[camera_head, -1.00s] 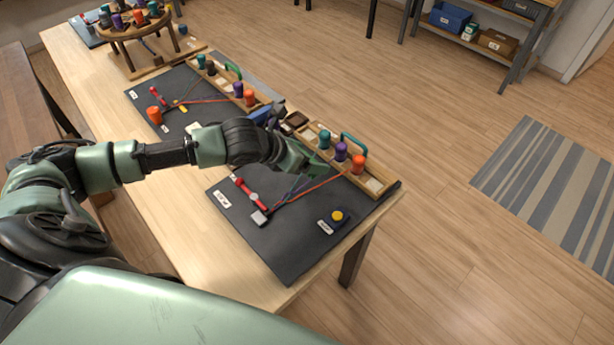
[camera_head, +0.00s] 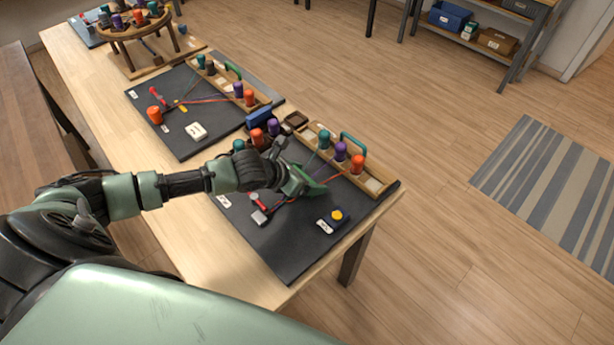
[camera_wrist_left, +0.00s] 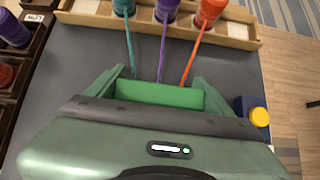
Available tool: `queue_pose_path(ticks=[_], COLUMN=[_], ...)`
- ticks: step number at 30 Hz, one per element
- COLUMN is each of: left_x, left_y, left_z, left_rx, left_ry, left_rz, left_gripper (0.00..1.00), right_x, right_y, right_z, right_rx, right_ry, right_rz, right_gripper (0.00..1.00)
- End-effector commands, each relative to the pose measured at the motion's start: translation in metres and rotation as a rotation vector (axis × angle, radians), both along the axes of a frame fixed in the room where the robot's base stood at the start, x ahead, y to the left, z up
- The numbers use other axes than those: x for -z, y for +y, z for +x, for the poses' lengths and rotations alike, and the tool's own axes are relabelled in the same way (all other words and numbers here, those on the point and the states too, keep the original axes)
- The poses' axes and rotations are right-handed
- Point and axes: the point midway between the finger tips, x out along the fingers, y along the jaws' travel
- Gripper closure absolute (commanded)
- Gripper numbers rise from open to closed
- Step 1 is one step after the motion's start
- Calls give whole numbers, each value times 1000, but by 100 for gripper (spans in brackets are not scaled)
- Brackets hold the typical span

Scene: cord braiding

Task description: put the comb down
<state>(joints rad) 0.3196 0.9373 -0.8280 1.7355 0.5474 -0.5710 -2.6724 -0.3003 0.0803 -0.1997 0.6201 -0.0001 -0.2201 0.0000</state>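The comb is a bright green bar; in the head view it (camera_head: 314,188) shows at the end of my left gripper (camera_head: 300,182), over the near dark mat. In the left wrist view the comb (camera_wrist_left: 160,94) spans between the two fingers of my left gripper (camera_wrist_left: 155,88), which look shut on it. Teal, purple and orange cords (camera_wrist_left: 162,55) run from the spools to the comb. The comb's teeth are hidden, and I cannot tell whether it touches the mat. My right gripper is not in view.
A wooden rack (camera_head: 372,182) with teal, purple and orange spools stands along the mat's far edge. A dark box with a yellow button (camera_head: 336,215) sits right of the comb. A red-handled clamp (camera_head: 259,217) lies left of it. The mat's near part (camera_head: 285,255) is clear.

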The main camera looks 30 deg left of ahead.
Motion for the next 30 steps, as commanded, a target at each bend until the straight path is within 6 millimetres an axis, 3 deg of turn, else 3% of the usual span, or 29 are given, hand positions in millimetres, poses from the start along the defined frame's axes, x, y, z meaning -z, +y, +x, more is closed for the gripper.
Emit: queue_pose_path(ticks=[2,14,24,30], left_x=[0,-10,-58,-78], left_y=[0,4,23,29], left_z=[0,-8,-54,-72], left_rx=[0,1,1,0], left_ry=[0,-1,1,0], left_rz=[0,2,6,3], left_gripper=[0,0,0,0], right_x=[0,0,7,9], right_y=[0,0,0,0], right_z=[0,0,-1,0], right_rx=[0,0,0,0], right_ry=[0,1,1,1], right_rz=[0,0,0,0], right_gripper=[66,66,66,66])
